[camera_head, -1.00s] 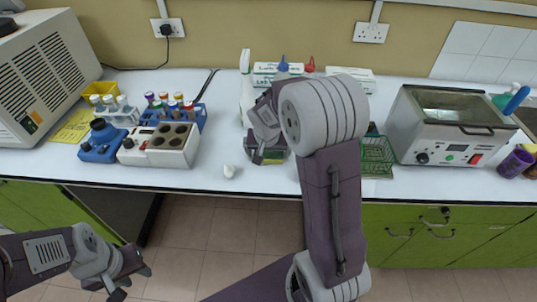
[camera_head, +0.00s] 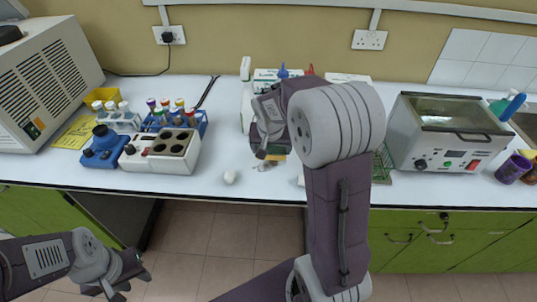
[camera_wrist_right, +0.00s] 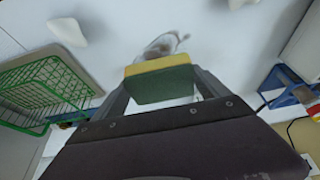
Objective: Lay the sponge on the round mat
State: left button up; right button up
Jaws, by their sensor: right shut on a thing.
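The sponge (camera_wrist_right: 160,82), yellow on one side and green on the other, is between the fingers of my right gripper (camera_wrist_right: 162,88) in the right wrist view. The gripper is shut on it, above the white bench top. In the head view my right gripper (camera_head: 268,148) is over the middle of the bench, and only a little yellow shows below it. A greyish-brown smear (camera_wrist_right: 163,45) lies on the bench just beyond the sponge. I cannot make out a round mat in either view. My left gripper (camera_head: 130,286) is open and empty, low in front of the bench.
A green wire basket (camera_wrist_right: 45,92) stands right of my right gripper in the head view. A block heater (camera_head: 160,150), tube racks and a bath (camera_head: 448,130) stand to the sides.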

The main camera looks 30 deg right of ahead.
pick_arm(q)
jog(key=shift+r+p, duration=0.6)
jog(key=shift+r, duration=0.15)
pick_arm(e)
jog(key=s+d+r, duration=0.4)
jog(key=d+r, duration=0.2)
jog(key=d, duration=0.3)
jog(key=shift+s+d+r, duration=0.15)
jog(key=shift+s+d, duration=0.2)
jog(key=shift+s, duration=0.05)
